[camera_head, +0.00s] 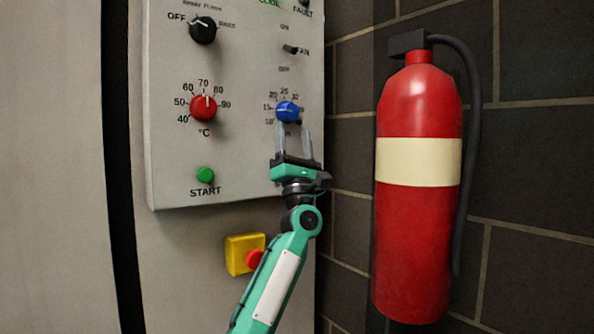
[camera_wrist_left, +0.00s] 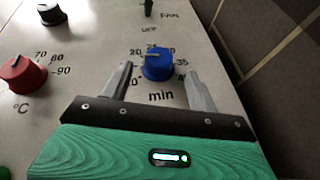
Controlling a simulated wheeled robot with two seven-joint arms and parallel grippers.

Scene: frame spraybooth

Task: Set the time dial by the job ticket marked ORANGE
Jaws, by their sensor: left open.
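The time dial is a blue knob (camera_head: 287,111) on the grey control panel, with a number scale around it. In the left wrist view the blue knob (camera_wrist_left: 158,64) sits above the word "min", and its dark pointer mark is at the upper side, roughly by 20 to 25; the exact value is hard to read. My left gripper (camera_head: 293,128) is open just below the knob in the head view. In the left wrist view its fingers (camera_wrist_left: 160,73) stand on either side of the knob, with gaps visible. No job ticket is in view. My right gripper is not in view.
The panel (camera_head: 240,150) also has a red °C knob (camera_head: 203,107), a black knob (camera_head: 203,30), a FAN switch (camera_head: 292,49) and a green START button (camera_head: 205,175). Below are a yellow box with a red button (camera_head: 254,259). A fire extinguisher (camera_head: 418,240) hangs right.

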